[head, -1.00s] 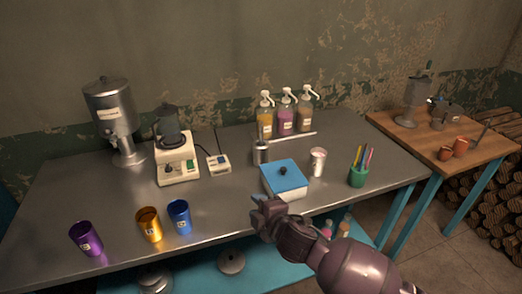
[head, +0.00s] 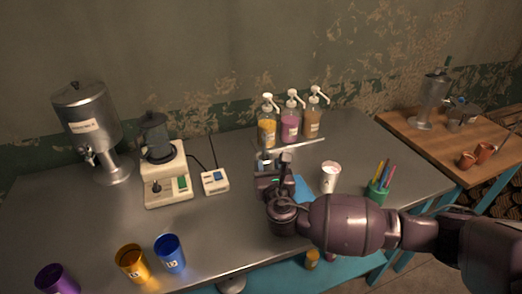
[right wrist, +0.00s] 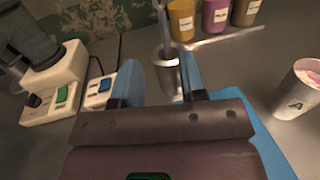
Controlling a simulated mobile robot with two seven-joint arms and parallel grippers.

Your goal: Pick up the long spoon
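My right gripper (right wrist: 160,82) is open and empty. Its two blue fingers show left and right of the cup, with the cup and utensil beyond and between them. In the head view my right gripper (head: 273,170) hides most of the cup. My left gripper is not in view.
Pump bottles (head: 290,125) and a thin pale bar (head: 290,147) are behind.

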